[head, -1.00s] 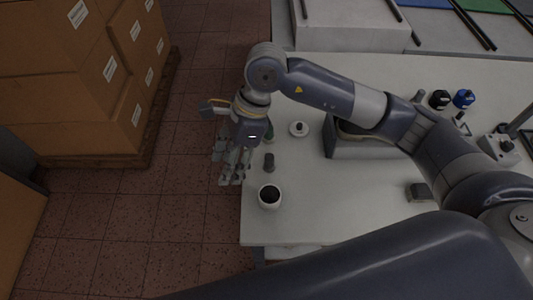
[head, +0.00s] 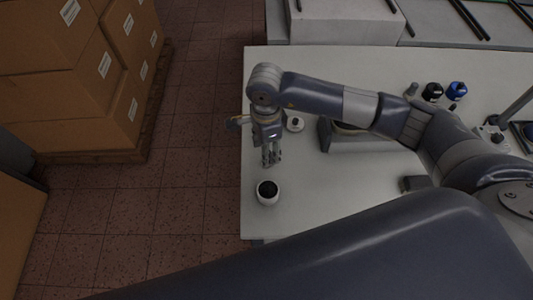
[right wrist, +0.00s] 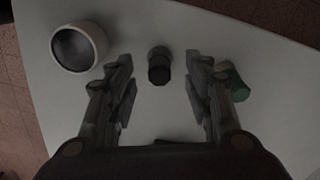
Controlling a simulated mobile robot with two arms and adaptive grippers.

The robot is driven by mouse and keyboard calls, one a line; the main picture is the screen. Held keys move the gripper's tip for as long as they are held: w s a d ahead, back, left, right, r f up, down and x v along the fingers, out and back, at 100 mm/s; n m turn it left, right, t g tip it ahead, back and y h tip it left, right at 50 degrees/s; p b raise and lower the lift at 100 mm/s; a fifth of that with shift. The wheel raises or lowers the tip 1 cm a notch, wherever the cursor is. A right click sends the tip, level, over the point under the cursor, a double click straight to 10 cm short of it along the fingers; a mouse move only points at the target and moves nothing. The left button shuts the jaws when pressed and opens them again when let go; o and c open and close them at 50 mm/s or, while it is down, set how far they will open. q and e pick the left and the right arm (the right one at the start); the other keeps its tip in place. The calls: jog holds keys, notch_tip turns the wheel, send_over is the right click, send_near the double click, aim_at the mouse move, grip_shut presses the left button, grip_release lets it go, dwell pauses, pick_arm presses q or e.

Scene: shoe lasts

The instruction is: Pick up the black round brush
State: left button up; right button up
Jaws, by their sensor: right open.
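A small dark upright cylinder, which looks like the black round brush (right wrist: 159,66), stands on the white table. In the right wrist view it is at the centre top, between and just beyond my right gripper's fingertips. My right gripper (right wrist: 160,82) is open and empty, with one finger on each side of the brush's line. In the head view my right gripper (head: 271,160) points down over the table's left part and hides the brush. My left gripper is not in view.
A white cup with a dark inside (head: 267,192) stands close by; it also shows in the right wrist view (right wrist: 78,47). A green object (right wrist: 233,82) lies beside the right finger. A round white item (head: 295,124) is behind.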

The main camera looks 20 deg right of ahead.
notch_tip(320, 180, down, 2)
jog(key=shift+d, duration=0.15)
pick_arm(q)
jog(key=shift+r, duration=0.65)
pick_arm(e)
jog(key=shift+f, duration=0.3)
grip_shut()
jog(key=shift+r, duration=0.35)
notch_tip(320, 180, up, 8)
jog(key=b, duration=0.3)
jog(key=shift+r, duration=0.25)
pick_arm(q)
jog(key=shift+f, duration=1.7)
pick_arm(e)
jog(key=shift+r, duration=0.45)
